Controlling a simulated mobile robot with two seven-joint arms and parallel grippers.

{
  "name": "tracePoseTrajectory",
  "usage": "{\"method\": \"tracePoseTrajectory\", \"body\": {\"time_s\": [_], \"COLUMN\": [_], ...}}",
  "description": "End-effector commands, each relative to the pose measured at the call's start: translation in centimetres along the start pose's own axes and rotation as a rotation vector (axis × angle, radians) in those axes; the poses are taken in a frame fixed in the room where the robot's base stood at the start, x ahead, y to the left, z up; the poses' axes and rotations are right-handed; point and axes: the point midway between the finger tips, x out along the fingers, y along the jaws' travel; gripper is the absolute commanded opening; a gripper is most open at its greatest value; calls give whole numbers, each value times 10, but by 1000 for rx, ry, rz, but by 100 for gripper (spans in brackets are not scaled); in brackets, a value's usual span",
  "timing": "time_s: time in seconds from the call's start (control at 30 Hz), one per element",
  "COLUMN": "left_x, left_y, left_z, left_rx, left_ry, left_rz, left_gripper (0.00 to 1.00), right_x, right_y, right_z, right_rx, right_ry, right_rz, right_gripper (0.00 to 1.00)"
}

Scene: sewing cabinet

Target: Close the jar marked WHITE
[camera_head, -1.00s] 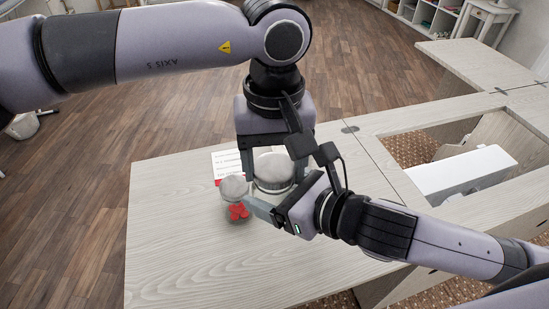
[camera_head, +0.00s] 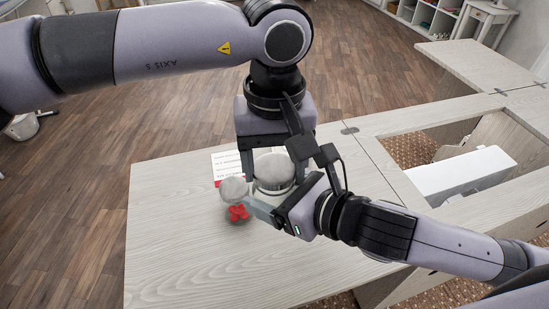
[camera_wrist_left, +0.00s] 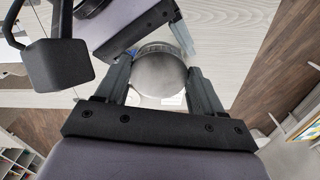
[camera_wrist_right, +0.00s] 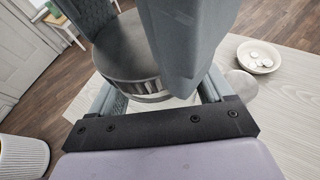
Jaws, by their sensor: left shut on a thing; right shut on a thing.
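A round grey lid (camera_head: 273,167) with a ribbed edge is between the fingers of my left gripper (camera_head: 272,178), which points straight down and is shut on it. The lid also shows in the left wrist view (camera_wrist_left: 160,72) and the right wrist view (camera_wrist_right: 130,62). My right gripper (camera_head: 278,195) reaches in from the right, low under the lid, shut around a clear jar that is mostly hidden by the fingers. The lid is over this jar; I cannot tell whether it is seated. No WHITE marking is readable.
A second glass jar (camera_head: 238,214) with red pieces and a grey lid (camera_head: 233,188) stands close left. A printed sheet (camera_head: 229,163) lies behind. The right wrist view shows a white bowl (camera_wrist_right: 257,66) with pale discs. The pale tabletop (camera_head: 165,245) is clear at front left.

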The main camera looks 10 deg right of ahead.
Motion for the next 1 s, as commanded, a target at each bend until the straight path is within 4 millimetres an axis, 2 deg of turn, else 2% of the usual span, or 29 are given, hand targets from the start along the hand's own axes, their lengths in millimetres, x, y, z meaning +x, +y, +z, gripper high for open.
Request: {"method": "tracePoseTrajectory", "body": {"time_s": [1.0], "left_x": [13], "left_y": [-1], "left_z": [-2], "left_rx": [-5], "left_ry": [2], "left_rz": [-5], "left_gripper": [40], "right_x": [-1], "right_y": [2], "right_z": [7], "right_rx": [-6], "right_ry": [-20], "right_rz": [5], "right_gripper": [25]}}
